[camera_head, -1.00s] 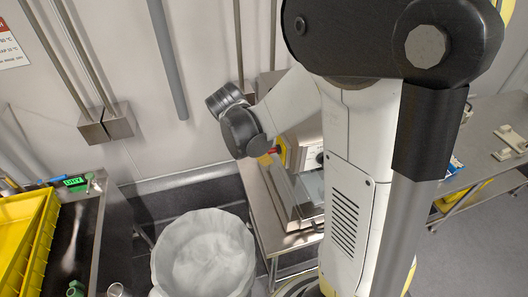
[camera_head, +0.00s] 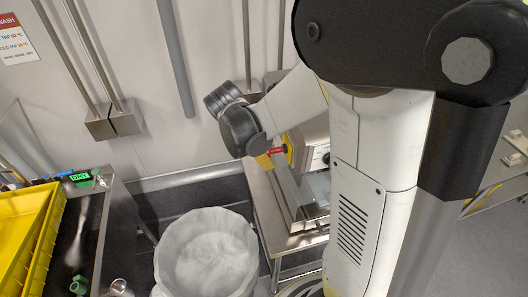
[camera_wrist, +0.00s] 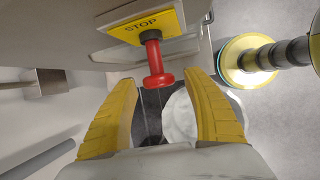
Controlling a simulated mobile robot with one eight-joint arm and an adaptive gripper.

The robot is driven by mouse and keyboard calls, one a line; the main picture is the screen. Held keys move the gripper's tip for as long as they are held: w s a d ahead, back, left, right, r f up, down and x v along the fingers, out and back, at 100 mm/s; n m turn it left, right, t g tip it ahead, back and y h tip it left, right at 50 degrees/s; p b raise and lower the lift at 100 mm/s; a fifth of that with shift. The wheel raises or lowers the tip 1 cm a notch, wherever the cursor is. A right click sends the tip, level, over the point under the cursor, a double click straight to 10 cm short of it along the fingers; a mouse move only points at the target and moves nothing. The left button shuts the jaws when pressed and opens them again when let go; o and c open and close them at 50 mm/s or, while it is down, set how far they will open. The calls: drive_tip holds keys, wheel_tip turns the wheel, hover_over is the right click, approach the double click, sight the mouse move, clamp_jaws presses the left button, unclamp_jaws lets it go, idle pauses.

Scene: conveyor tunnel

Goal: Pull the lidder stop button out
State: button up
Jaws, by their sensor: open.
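The stop button (camera_wrist: 158,79) is a red mushroom knob on a red stem. It sticks out of a yellow plate marked STOP (camera_wrist: 146,25). The button also shows in the head view (camera_head: 278,150), on the side of a metal machine. My gripper (camera_wrist: 162,77) is open, with one yellow finger on each side of the button's head in the wrist view. Gaps show between the head and both fingers. In the head view a yellow finger of my gripper (camera_head: 264,161) is close beside the button, and my wrist hides the rest.
The metal machine (camera_head: 316,145) stands on a steel table (camera_head: 262,193). A lined white bin (camera_head: 205,258) stands on the floor below. At left, a bench (camera_head: 98,240) holds a yellow crate (camera_head: 25,225). The wall carries pipes and a grey box (camera_head: 125,118).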

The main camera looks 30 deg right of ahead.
drive_tip(key=v, duration=1.2)
drive_tip(key=s+a+f+m+t+y+b, duration=0.2)
drive_tip(key=s+f+m+b, duration=0.3)
drive_tip(key=f+b, duration=0.5)
drive_tip(key=s+a+f+m+t+y+b, duration=0.2)
drive_tip(key=s+a+f+m+t+b, duration=0.2)
drive_tip(key=f+m+b, duration=0.4)
wheel_tip(320, 180, down, 2)
drive_tip(key=s+b, duration=0.1)
drive_tip(key=b, duration=0.2)
drive_tip(key=shift+s+f+m+y, duration=0.15)
drive_tip(key=shift+s+m+y, duration=0.05)
drive_tip(key=shift+m+y, duration=0.2)
